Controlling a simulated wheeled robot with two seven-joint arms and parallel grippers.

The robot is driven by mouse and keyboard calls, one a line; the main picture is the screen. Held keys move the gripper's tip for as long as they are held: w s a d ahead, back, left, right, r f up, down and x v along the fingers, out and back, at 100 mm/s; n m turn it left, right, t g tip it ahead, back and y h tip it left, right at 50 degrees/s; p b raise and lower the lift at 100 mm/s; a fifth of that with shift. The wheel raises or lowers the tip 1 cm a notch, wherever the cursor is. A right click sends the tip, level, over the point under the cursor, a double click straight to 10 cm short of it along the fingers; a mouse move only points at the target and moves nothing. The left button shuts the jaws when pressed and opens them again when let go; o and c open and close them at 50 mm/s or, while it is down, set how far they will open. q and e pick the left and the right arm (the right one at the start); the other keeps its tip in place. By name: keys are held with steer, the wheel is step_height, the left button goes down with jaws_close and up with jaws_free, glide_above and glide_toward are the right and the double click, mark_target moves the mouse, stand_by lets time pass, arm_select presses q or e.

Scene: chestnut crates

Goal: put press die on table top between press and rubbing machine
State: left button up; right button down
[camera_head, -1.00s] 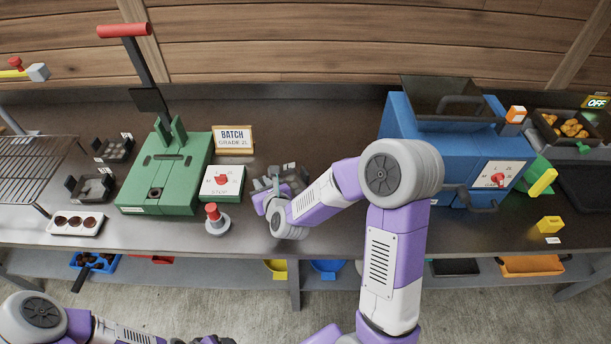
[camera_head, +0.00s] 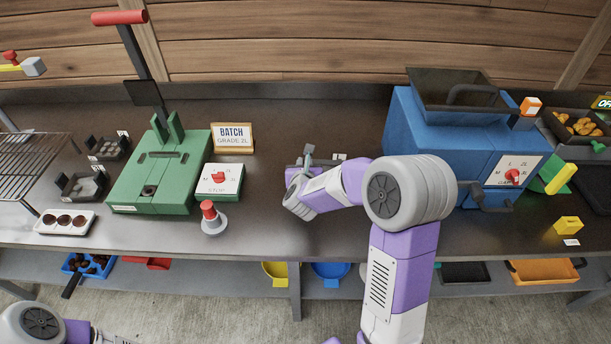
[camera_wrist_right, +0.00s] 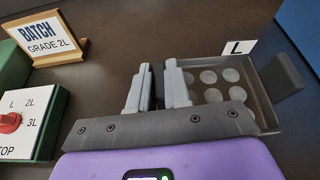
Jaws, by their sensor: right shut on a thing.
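The press die (camera_wrist_right: 264,98), a dark tray with several pale round recesses and a tab labelled L, is held by one end in my right gripper (camera_wrist_right: 158,92), whose fingers are shut on its handle. In the head view my right gripper (camera_head: 305,172) is over the table top (camera_head: 270,225), between the green press (camera_head: 150,185) and the blue rubbing machine (camera_head: 425,140). My arm mostly hides the die there. I cannot tell whether the die touches the table. My left gripper is out of view; only its arm shows at lower left.
A BATCH sign (camera_head: 233,138), a white dial box (camera_head: 218,180) and a red-knobbed stamp (camera_head: 212,218) stand left of my right gripper. Two other dies (camera_head: 82,186) (camera_head: 108,148) lie left of the press. Bare table lies behind and in front of my gripper.

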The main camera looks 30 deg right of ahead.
step_height(320, 180, down, 4)
steer(key=shift+r+b, duration=0.25)
steer(key=shift+b, duration=0.3)
steer(key=shift+r, duration=0.15)
steer(key=c, duration=1.5)
jaws_free()
steer(key=o, duration=0.4)
steer(key=p+v, duration=0.2)
steer(key=v, duration=1)
